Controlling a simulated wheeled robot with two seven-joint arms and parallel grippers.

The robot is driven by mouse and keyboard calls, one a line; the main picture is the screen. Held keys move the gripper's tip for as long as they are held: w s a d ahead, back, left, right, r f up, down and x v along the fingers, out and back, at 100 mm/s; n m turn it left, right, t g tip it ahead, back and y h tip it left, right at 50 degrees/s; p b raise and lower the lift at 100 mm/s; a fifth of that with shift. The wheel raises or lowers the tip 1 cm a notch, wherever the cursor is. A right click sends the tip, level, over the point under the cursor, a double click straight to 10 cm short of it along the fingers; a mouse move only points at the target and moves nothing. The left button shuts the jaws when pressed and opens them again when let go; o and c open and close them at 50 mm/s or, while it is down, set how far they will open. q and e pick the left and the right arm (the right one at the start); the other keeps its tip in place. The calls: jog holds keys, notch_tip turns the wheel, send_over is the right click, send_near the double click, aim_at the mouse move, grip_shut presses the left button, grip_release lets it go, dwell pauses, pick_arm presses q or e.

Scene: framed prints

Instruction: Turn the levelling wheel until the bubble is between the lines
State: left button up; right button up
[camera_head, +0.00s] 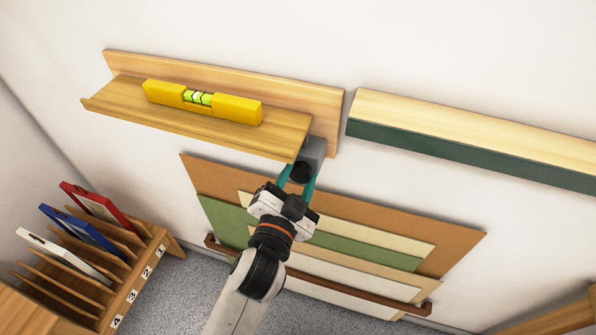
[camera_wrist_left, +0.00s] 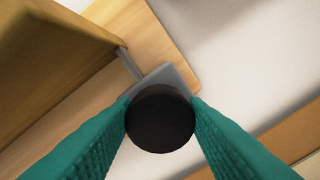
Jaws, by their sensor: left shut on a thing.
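The yellow spirit level (camera_head: 235,108) lies along the wooden ledge (camera_head: 210,130) on the wall. Its green vial (camera_head: 197,98) shows dark lines, but the bubble's place between them is too small to tell. The levelling wheel (camera_head: 302,172) is a black round knob on a grey block (camera_head: 312,152) under the ledge's right end. My left gripper (camera_head: 298,178) has its teal fingers shut on the wheel, one on each side. The left wrist view shows the wheel (camera_wrist_left: 160,118) face-on between the fingers. My right gripper is out of view.
A pale beam with a dark green front (camera_head: 470,146) is on the wall to the right. Below hang brown, green and cream panels (camera_head: 340,225) with a brown rail (camera_head: 330,278). A numbered wooden rack (camera_head: 130,290) with red, blue and white frames stands at lower left.

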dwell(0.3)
pick_arm(q)
jog(key=o, duration=1)
jog(key=shift+c, duration=0.2)
jog(key=v, duration=1.2)
jog(key=shift+b, duration=0.45)
